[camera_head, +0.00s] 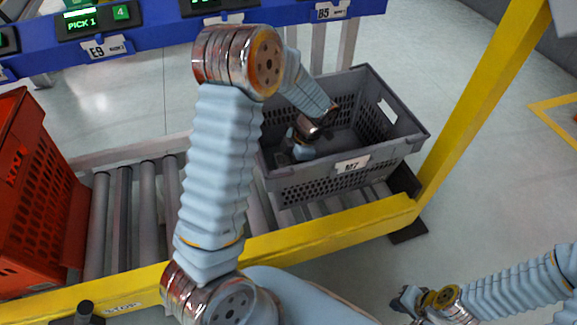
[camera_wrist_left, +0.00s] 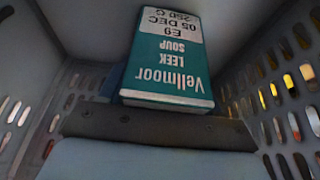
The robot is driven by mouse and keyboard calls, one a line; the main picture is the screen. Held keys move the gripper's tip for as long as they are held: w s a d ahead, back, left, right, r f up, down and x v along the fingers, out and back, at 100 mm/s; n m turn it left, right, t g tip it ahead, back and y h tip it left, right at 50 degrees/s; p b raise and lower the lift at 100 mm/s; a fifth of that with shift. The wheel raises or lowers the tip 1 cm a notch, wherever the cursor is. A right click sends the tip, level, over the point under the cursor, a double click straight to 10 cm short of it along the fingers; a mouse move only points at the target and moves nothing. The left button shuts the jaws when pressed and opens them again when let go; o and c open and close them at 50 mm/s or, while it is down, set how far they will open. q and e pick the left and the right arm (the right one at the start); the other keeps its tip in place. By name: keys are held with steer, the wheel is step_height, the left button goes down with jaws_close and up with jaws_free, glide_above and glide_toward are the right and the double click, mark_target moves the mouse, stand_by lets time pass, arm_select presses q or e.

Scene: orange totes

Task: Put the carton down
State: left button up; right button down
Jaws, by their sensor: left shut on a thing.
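The carton (camera_wrist_left: 172,62) is teal and white, printed "Vellmoor LEEK SOUP", and shows upside down in the left wrist view. My left gripper (camera_head: 297,147) reaches down inside the grey tote (camera_head: 350,165) labelled M7 and is shut on the carton. The tote's slotted walls rise on both sides of the carton in the wrist view. The carton cannot be made out in the head view, and whether it touches the tote floor is hidden. My right gripper (camera_head: 408,301) is low at the right, outside the tote; its jaw opening is unclear.
The grey tote stands on a roller conveyor (camera_head: 125,215) behind a yellow rail (camera_head: 330,230). A yellow post (camera_head: 485,100) rises right of it. An orange tote (camera_head: 35,200) stands at the left. A blue beam (camera_head: 160,38) with displays crosses the back.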

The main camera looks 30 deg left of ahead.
arm_select(q)
steer(key=shift+f+b, duration=0.25)
steer(key=shift+b, duration=0.05)
steer(key=o, duration=1.3)
steer(key=shift+r, duration=0.1)
steer(key=shift+r+p, duration=0.2)
steer(key=shift+p, duration=0.1)
steer(key=p+v, duration=0.1)
steer(key=v, duration=1.1)
steer(key=shift+s+a+r, duration=0.1)
